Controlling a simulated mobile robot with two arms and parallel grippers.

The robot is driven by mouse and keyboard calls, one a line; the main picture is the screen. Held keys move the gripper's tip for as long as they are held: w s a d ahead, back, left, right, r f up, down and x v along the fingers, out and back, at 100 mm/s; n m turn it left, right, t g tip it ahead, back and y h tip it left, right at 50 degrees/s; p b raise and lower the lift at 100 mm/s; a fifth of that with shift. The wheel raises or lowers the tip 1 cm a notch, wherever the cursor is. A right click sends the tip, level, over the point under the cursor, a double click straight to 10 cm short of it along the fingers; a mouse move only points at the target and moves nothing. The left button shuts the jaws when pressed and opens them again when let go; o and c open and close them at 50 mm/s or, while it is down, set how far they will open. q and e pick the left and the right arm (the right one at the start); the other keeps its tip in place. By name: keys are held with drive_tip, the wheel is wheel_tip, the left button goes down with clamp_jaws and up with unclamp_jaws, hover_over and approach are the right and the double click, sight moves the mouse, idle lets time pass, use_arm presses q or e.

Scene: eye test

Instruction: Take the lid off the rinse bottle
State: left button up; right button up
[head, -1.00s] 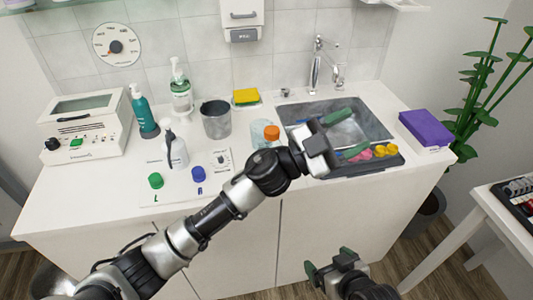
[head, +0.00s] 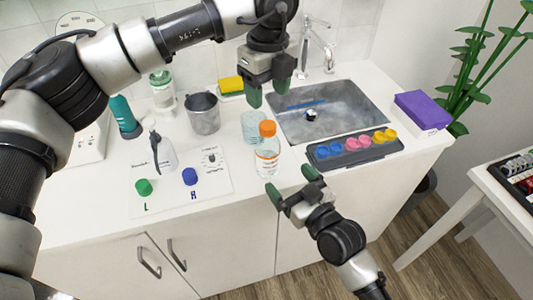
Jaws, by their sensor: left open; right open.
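The rinse bottle (head: 267,162), clear with an orange label, stands upright on the counter near its front edge. Its orange lid (head: 267,129) is on top. My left gripper (head: 268,93) is open and empty, fingers pointing down, above and a little behind the lid in the picture, apart from it. My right gripper (head: 292,185) is open and empty, just in front of and to the right of the bottle's lower part, near the counter edge. I cannot tell whether it touches the bottle.
A clear tumbler (head: 254,126) stands close behind the bottle. A dark tray (head: 372,154) with colored cups lies to the right, before the sink (head: 350,115). A white spray bottle (head: 166,153), metal cup (head: 203,114) and green (head: 144,187) and blue (head: 190,176) caps are left.

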sight(274, 163)
drive_tip(key=x, duration=0.9)
drive_tip(key=shift+w+a, duration=0.1)
